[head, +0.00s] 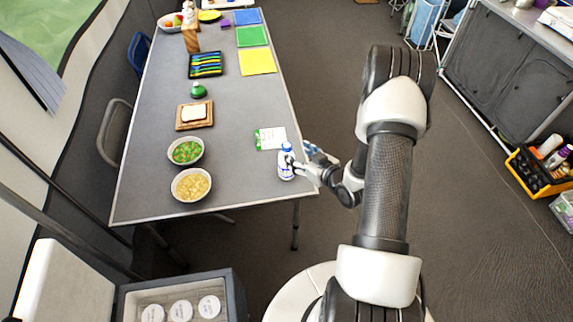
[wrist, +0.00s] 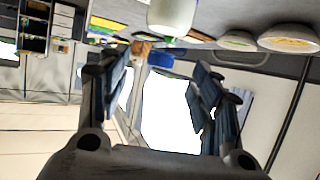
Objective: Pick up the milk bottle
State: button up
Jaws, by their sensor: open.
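The milk bottle (head: 286,168), white with a blue cap and blue label marks, stands upright near the table's right front corner in the head view. My gripper (head: 301,158) is at its right side, very close; whether a finger touches it I cannot tell.
Bare tabletop lies between the bowls and the bottle.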

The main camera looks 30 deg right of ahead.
aim_at(290, 150)
jog(key=b+x, duration=0.1)
jog(key=x, duration=0.6)
jog(key=shift+w+a+f+b, duration=0.1)
jog(key=shift+w+a+b, duration=0.05)
jog(key=shift+b, duration=0.25)
jog(key=shift+c, duration=0.2)
grip_shut()
dwell(0.5)
